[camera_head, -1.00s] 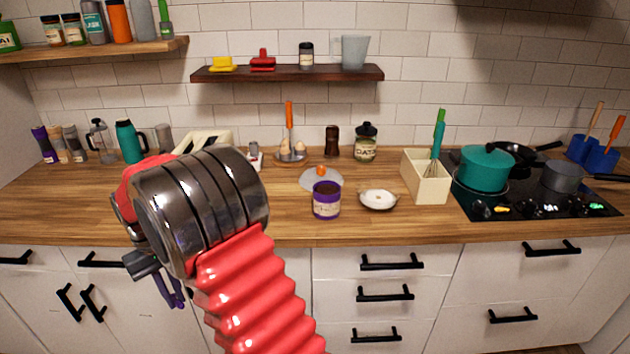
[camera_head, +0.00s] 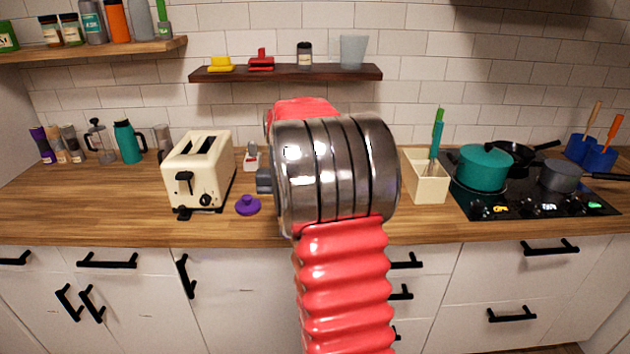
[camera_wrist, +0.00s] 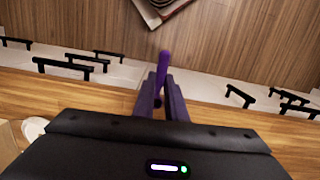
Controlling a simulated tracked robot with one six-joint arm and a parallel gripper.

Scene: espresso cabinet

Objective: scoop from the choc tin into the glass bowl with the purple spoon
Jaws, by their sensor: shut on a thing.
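In the wrist view my gripper (camera_wrist: 161,92) is shut on the purple spoon (camera_wrist: 164,62). A short purple length of it sticks out past the fingertips; its far end is hard to make out. In the head view my arm hides the gripper and spoon. The choc tin and the middle of the counter are also hidden behind my arm. A pale round dish (camera_wrist: 33,129), perhaps the glass bowl, shows partly at the left of the wrist view. A purple lid (camera_head: 248,205) lies on the counter left of my arm.
A cream toaster (camera_head: 198,170) stands left of the lid. Right of my arm are a cream utensil box (camera_head: 427,183), then the hob with a teal pot (camera_head: 482,167). A dark shelf (camera_head: 290,73) hangs above. Drawer handles stick out below the counter.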

